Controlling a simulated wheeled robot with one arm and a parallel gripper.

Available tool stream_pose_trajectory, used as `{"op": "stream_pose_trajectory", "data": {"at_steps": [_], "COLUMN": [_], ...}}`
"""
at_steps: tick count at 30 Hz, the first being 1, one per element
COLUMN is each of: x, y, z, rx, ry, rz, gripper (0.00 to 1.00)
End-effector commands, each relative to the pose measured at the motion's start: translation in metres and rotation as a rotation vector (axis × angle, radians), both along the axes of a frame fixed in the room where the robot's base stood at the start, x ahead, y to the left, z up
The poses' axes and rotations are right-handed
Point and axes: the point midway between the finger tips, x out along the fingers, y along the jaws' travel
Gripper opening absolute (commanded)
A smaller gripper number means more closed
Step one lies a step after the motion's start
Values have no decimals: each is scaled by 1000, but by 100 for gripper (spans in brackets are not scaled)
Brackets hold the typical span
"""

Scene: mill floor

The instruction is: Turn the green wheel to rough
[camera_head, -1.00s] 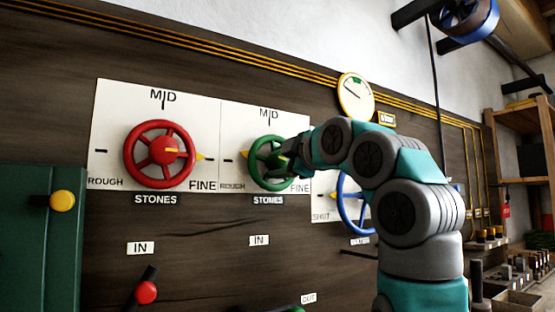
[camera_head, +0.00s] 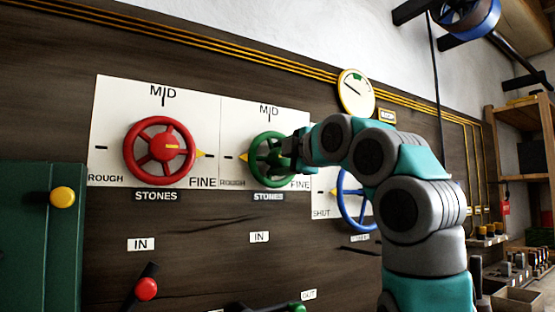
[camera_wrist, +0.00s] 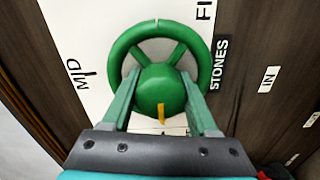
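The green wheel (camera_head: 270,160) is mounted on the middle white plate, marked ROUGH at left, MID at top and FINE at right. Its yellow pointer (camera_head: 243,157) is on the left, at the ROUGH side. In the wrist view the green wheel (camera_wrist: 158,85) fills the middle, and the yellow mark on its hub points down, away from FINE. My gripper (camera_head: 291,152) is in front of the wheel's right side. In the wrist view its fingers (camera_wrist: 160,85) are spread apart, one on each side of the hub, with no clear grip on it.
A red wheel (camera_head: 160,152) is to the left, with its pointer at FINE. A blue wheel (camera_head: 354,205) is to the right, partly behind my arm. Below are a red-knobbed lever (camera_head: 146,289) and a green handle. A green cabinet (camera_head: 25,240) stands at far left.

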Motion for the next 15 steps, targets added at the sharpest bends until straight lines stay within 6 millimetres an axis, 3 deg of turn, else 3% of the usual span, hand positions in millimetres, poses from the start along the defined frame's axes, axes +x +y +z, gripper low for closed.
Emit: {"op": "stream_pose_trajectory", "data": {"at_steps": [1, 8, 15], "x": [0, 0, 0], "y": [1, 0, 0], "z": [0, 0, 0], "rx": [-1, 0, 1], "ry": [0, 1, 1], "rz": [2, 1, 0], "gripper": [65, 89, 89]}}
